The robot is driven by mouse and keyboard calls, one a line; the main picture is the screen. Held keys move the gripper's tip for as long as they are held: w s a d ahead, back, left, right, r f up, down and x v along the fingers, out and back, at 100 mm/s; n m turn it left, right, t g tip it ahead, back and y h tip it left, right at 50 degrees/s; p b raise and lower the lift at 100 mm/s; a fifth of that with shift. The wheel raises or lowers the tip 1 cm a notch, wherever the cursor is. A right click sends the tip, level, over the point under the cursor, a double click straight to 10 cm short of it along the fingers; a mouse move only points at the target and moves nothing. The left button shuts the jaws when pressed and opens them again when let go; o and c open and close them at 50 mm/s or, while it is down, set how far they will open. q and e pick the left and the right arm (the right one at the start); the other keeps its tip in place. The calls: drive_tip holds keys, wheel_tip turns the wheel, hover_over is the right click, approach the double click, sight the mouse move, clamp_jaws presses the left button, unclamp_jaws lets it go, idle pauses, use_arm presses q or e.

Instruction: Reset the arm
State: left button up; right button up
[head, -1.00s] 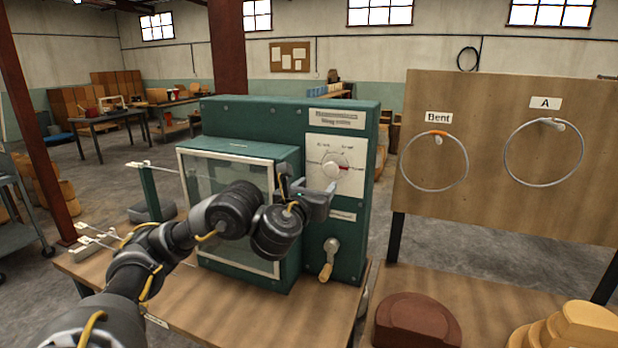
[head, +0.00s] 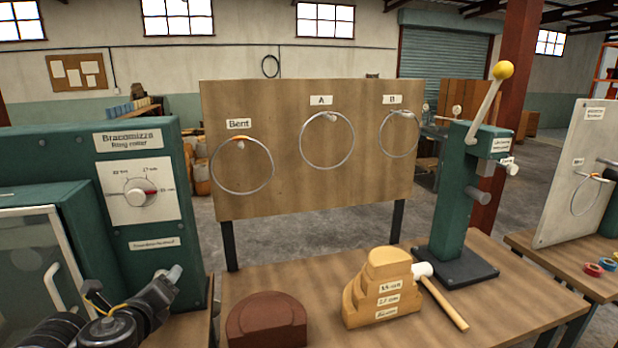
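My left arm comes in at the bottom left, and its gripper (head: 150,292) is low in front of the green ring roller machine (head: 150,235). The fingers are seen at a slant, and I cannot tell whether they are open or shut. I see nothing held in them. The crank is not visible in this view. My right gripper is not in view.
A board (head: 270,195) carries metal rings labelled Bent, A and B. On the table before it are a brown curved block (head: 266,320), a stepped yellow block (head: 383,290), a mallet (head: 445,302) and a green lever press (head: 455,210). Another table stands right.

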use_arm(q)
drive_tip(key=s+d+f+n+g, duration=0.2)
drive_tip(key=s+f+n, duration=0.2)
drive_tip(key=f, duration=0.2)
drive_tip(key=s+d+f+n+g+h, duration=0.1)
drive_tip(key=s+d+f+n+g, duration=0.1)
drive_tip(key=s+f+n, duration=0.2)
drive_tip(key=s+d+f+n+g+h, duration=0.1)
drive_tip(key=s+d+f+n, duration=0.1)
drive_tip(key=s+f+n, duration=0.3)
drive_tip(key=shift+d+f+g, duration=0.15)
drive_tip(key=shift+f+g, duration=0.05)
drive_tip(key=shift+f, duration=0.9)
drive_tip(key=shift+d+f+g, duration=0.1)
drive_tip(key=shift+f+g, duration=0.1)
drive_tip(key=shift+f, duration=0.85)
drive_tip(key=s+f+n+g, duration=0.3)
drive_tip(key=s+f+n, duration=0.3)
drive_tip(key=s, duration=0.3)
drive_tip(key=s+f+n+g, duration=0.3)
drive_tip(key=s+f+n, duration=0.3)
drive_tip(key=s, duration=0.3)
wheel_tip(320, 180, down, 23)
drive_tip(key=s, duration=0.1)
drive_tip(key=s+a+f+g, duration=0.2)
drive_tip(key=s+f, duration=1.5)
drive_tip(key=shift+f+m+h, duration=0.2)
drive_tip(key=shift+m+h, duration=0.1)
